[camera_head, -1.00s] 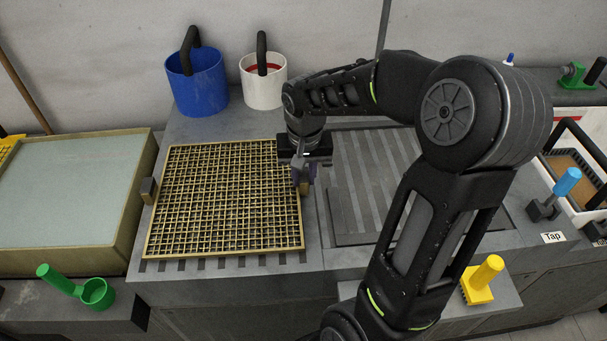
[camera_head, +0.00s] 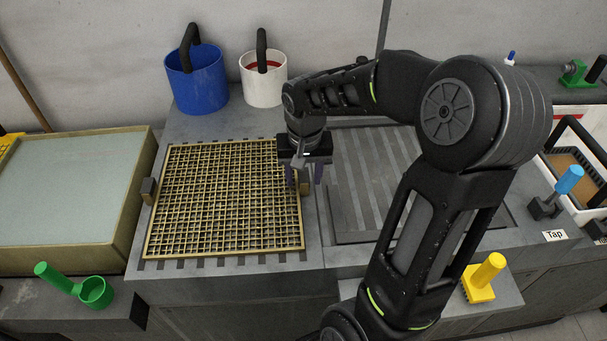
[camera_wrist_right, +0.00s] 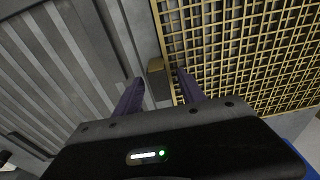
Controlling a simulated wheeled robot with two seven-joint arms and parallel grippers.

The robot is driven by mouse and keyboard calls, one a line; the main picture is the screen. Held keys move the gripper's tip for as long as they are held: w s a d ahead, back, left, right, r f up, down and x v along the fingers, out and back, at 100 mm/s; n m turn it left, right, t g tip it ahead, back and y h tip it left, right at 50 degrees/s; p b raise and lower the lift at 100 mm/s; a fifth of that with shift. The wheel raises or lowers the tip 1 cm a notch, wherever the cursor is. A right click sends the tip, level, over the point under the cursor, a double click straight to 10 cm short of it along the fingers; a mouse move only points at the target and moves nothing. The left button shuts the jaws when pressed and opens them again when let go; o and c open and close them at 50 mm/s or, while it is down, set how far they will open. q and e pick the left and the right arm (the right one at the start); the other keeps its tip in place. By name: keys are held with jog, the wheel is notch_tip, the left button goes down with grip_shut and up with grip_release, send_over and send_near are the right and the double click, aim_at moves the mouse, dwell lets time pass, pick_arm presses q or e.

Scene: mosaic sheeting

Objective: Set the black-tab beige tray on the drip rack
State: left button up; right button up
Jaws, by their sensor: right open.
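The beige lattice tray (camera_head: 225,200) lies flat on a grey counter, over what looks like the drip rack, whose dark slots (camera_head: 215,262) show along the tray's front and back edges. A dark tab (camera_head: 148,190) stands on its left side. The right tab (camera_head: 306,187) looks brownish. My right gripper (camera_head: 304,173) is open at the tray's right edge. In the right wrist view its fingers (camera_wrist_right: 160,94) stand apart, with the right tab (camera_wrist_right: 156,68) ahead between their lines. I see no contact with the tab. My left gripper is out of view.
A ribbed grey panel (camera_head: 350,192) lies to the right, partly behind my arm. A beige vat (camera_head: 145,170) stands left. Blue (camera_head: 196,80) and white (camera_head: 263,90) buckets stand behind. A green scoop (camera_head: 95,292) and yellow stamp (camera_head: 482,280) are in front.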

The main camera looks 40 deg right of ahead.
jog(key=r, duration=0.7)
jog(key=shift+s+a+r, duration=0.25)
jog(key=shift+s+r, duration=0.15)
jog(key=shift+f, duration=0.1)
dwell(0.7)
